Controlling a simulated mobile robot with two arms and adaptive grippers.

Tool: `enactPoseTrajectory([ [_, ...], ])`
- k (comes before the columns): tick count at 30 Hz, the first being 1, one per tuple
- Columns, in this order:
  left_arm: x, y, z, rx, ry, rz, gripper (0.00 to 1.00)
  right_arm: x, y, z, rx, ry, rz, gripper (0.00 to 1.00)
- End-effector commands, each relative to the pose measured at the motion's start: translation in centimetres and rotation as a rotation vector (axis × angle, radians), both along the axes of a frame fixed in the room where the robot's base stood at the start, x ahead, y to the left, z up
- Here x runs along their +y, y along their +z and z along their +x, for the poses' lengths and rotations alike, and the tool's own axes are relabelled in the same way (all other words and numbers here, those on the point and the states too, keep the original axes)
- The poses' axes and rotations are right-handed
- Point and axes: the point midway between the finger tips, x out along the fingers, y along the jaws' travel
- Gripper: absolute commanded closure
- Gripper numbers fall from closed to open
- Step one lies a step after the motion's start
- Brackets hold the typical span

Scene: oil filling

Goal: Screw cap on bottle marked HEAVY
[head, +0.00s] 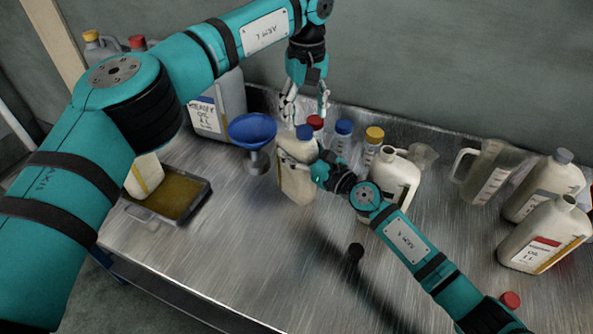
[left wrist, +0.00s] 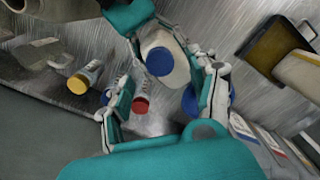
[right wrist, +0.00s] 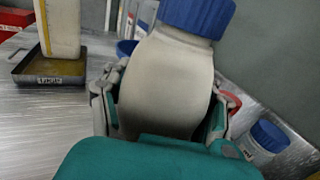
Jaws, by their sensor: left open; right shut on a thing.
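A cream bottle (head: 297,184) with a blue cap (head: 305,132) on its top stands nearly upright, slightly tilted, at the table's middle. My right gripper (head: 303,163) is shut around its upper body; the right wrist view shows the bottle (right wrist: 165,85) between the fingers and the blue cap (right wrist: 198,16) above. No marking on this bottle is readable. My left gripper (head: 305,108) is open and empty above the cap; the left wrist view shows the cap (left wrist: 160,62) between and beyond its fingers. A grey canister (head: 232,100) at the back left has a label reading HEAVY OIL.
A blue funnel (head: 253,130) stands just left of the held bottle. Small bottles with red (head: 315,122), blue (head: 343,127) and yellow (head: 374,134) caps are behind. An uncapped jug (head: 395,178) is right of it. An oil tray (head: 205,197) is left. A loose red cap (head: 510,299) lies front right.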

Motion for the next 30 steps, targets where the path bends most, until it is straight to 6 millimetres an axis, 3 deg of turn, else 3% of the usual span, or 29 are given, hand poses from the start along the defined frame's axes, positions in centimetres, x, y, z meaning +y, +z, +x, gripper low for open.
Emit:
enactPoseTrajectory([
  [3,-0.1,2.8,0.0,-0.003,0.000,-0.001,0.40,0.0,-0.1,0.0,0.003,0.001,0.000,1.00],
  [9,0.0,6.3,0.0,-0.001,0.001,-0.001,0.40,0.0,-0.1,0.0,0.003,0.001,0.000,1.00],
  [15,0.0,7.7,0.0,0.001,0.000,-0.001,0.40,0.0,-0.1,0.0,0.003,0.001,0.000,1.00],
  [23,0.0,7.9,0.0,0.001,-0.001,0.000,0.40,0.0,-0.1,0.0,0.003,0.001,0.000,1.00],
  [24,0.0,7.9,0.0,0.001,-0.001,0.000,0.40,0.0,-0.1,0.0,0.003,0.001,0.000,0.39],
  [30,0.0,7.8,0.0,0.001,-0.001,0.000,0.40,0.0,-0.1,0.0,0.001,0.000,0.000,0.13],
])
